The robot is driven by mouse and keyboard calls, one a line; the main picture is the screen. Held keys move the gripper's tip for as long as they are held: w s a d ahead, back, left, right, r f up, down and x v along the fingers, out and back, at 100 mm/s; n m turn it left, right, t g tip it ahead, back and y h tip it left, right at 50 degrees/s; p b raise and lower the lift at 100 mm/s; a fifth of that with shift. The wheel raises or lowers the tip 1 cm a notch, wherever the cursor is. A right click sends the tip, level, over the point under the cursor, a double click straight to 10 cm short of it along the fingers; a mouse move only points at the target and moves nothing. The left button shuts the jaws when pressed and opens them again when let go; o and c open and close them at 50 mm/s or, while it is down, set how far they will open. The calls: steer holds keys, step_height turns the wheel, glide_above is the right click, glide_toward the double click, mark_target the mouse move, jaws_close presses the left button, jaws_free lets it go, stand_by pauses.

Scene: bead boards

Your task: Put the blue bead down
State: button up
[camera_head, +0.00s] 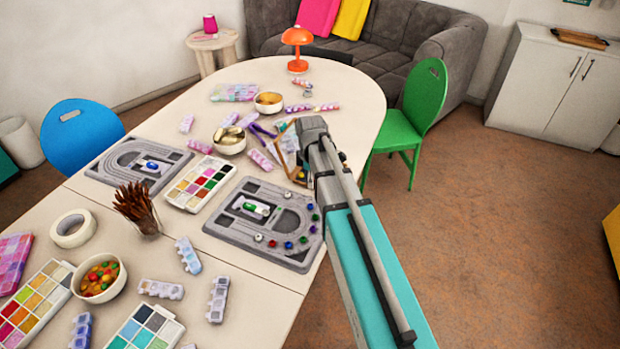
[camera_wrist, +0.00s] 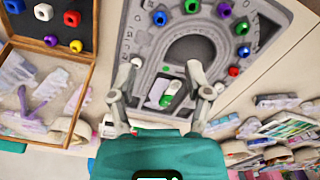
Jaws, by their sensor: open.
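In the wrist view my gripper (camera_wrist: 160,75) is open, with no bead between its fingers, above a grey bead board (camera_wrist: 130,30). I cannot tell which is the task's one. In the head view this right board (camera_head: 220,222) has a blue bead (camera_head: 288,245) near its front edge. My fingers are hidden in the head view.
A wooden box (camera_wrist: 88,75) with beads on a dark panel lies beside the board. A cup of brushes (camera_head: 145,215), bowls and paint trays crowd the table. A green chair (camera_head: 425,105) stands beyond its right edge.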

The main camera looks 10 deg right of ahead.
steer(key=s+m, duration=1.5)
steer(key=s, duration=0.1)
steer(key=shift+a, duration=0.15)
